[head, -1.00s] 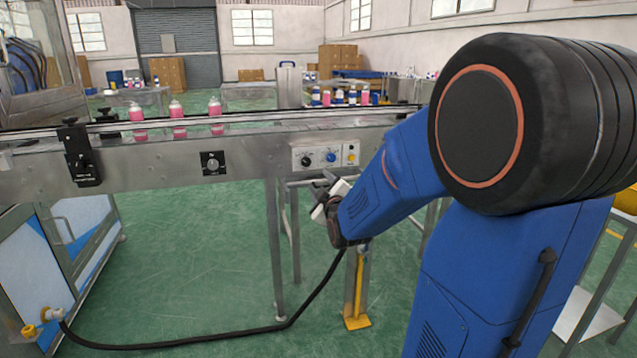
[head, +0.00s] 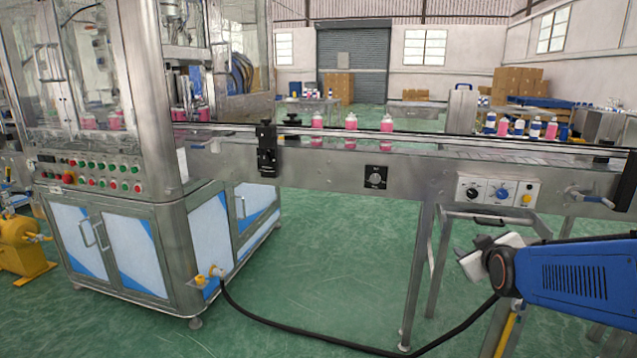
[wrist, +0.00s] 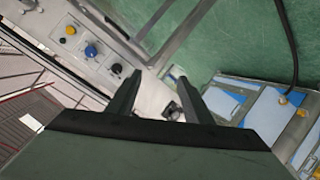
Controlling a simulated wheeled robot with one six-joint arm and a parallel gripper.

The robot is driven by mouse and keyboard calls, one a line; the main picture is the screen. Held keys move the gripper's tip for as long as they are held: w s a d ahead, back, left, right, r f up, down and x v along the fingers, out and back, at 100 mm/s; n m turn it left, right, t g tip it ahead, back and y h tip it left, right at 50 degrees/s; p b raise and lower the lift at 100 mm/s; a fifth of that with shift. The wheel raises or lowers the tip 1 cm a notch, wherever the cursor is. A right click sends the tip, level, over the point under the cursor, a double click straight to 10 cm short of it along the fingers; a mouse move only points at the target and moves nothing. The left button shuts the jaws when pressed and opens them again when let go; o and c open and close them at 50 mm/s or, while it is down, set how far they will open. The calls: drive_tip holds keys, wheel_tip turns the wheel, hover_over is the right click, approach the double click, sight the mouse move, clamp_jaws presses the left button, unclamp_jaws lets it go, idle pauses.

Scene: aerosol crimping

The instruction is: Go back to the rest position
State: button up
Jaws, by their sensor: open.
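My gripper (head: 478,252) is at the lower right of the head view, in front of and below the conveyor's small control panel (head: 499,191). My blue arm reaches to it from the right edge. In the wrist view, the two dark fingers of my gripper (wrist: 157,90) stand apart with nothing held between them. The control panel also shows in the wrist view (wrist: 98,40), at upper left, with yellow, blue and black knobs. The gripper appears clear of the panel.
A steel conveyor (head: 330,172) crosses the view, with pink bottles (head: 351,122) on it. A black hose (head: 290,337) runs along the green floor. The floor under the conveyor is mostly open.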

drive_tip(key=s+a+f+m+g+y, duration=0.1)
drive_tip(key=s+a+f+g, duration=0.1)
drive_tip(key=s, duration=0.7)
drive_tip(key=s+a+f+m+g, duration=0.2)
drive_tip(key=s+a+g, duration=0.1)
drive_tip(key=s, duration=0.7)
drive_tip(key=s+a+f+m+g+y, duration=0.1)
drive_tip(key=s+a+f+g, duration=0.1)
drive_tip(key=s+a, duration=0.3)
drive_tip(key=s+g, duration=0.1)
drive_tip(key=s, duration=0.3)
drive_tip(key=shift+s+m+g+y, duration=0.15)
drive_tip(key=shift+m+g+y, duration=0.15)
